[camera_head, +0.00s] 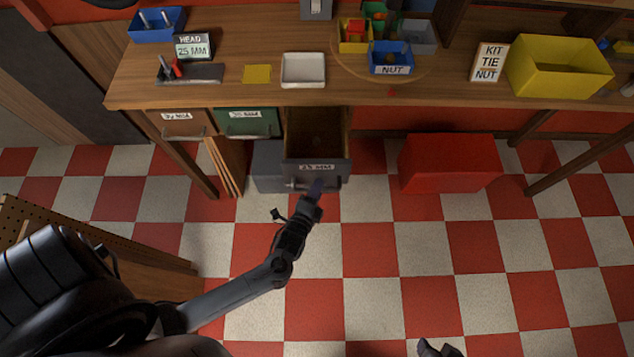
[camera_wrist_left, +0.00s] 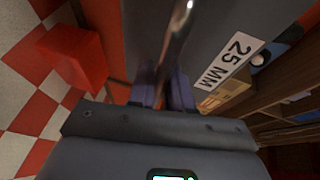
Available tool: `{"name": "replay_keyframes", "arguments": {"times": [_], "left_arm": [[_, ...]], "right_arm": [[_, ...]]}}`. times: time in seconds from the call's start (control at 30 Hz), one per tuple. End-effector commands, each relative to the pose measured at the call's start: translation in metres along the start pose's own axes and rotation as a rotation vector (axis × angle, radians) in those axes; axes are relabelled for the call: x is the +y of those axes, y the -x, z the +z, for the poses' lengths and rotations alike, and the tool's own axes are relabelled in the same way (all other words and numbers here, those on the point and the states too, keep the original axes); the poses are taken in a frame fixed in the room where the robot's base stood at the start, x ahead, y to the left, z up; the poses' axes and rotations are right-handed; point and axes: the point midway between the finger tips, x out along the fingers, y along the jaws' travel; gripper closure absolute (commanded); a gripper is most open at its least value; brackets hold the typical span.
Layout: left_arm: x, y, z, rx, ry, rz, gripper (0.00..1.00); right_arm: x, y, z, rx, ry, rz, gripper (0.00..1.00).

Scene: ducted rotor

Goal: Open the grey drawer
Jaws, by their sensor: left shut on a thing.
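The grey drawer (camera_head: 317,167), labelled 25 MM, hangs under the workbench and is pulled out, with its wooden inside showing behind the front. My left gripper (camera_head: 316,187) is at the drawer's front and shut on its handle. In the left wrist view the gripper's fingers (camera_wrist_left: 164,88) close around the metal handle bar (camera_wrist_left: 180,25), beside the drawer's 25 MM label (camera_wrist_left: 232,58). A small dark part (camera_head: 429,348) shows at the bottom edge of the head view; I cannot tell whether it is my right gripper.
A brown drawer (camera_head: 182,126) and a green drawer (camera_head: 249,124) are shut to the left. A red box (camera_head: 447,163) stands on the checkered floor to the right. The workbench (camera_head: 235,40) above holds a white tray (camera_head: 303,70) and several bins. Floor in front is clear.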

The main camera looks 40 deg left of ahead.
Motion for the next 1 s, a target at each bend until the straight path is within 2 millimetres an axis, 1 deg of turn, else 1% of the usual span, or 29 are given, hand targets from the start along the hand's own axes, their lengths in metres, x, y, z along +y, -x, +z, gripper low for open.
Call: {"name": "replay_keyframes", "arguments": {"times": [0.03,0.13,0.17,0.43,0.57,0.67,0.77,1.0], "left_arm": [[0.000,0.000,0.000,-0.001,0.000,-0.001,0.78],[0.000,0.000,0.000,-0.001,0.000,-0.001,0.62],[0.000,0.000,0.000,-0.001,0.000,0.000,0.60],[0.000,0.000,0.000,0.000,0.000,0.000,0.60],[0.000,0.006,0.000,0.001,-0.001,0.001,0.60],[0.000,0.018,0.000,0.002,-0.001,0.002,0.60],[0.000,0.034,0.000,0.001,-0.001,0.004,0.60],[0.000,0.075,0.001,0.000,-0.001,0.003,0.60]], "right_arm": [[0.000,0.000,0.000,0.000,0.000,0.000,0.57],[0.000,0.000,0.000,-0.001,0.000,0.000,0.57],[0.000,0.000,0.000,-0.001,0.000,0.000,0.57],[0.002,0.000,0.001,-0.002,0.006,0.005,0.57],[0.002,0.001,0.001,-0.003,0.010,0.008,0.57],[0.002,0.003,0.000,-0.003,0.010,0.008,0.57],[0.003,0.006,-0.001,-0.003,0.010,0.007,0.57],[0.002,0.011,-0.003,-0.003,0.007,0.005,0.57]]}}
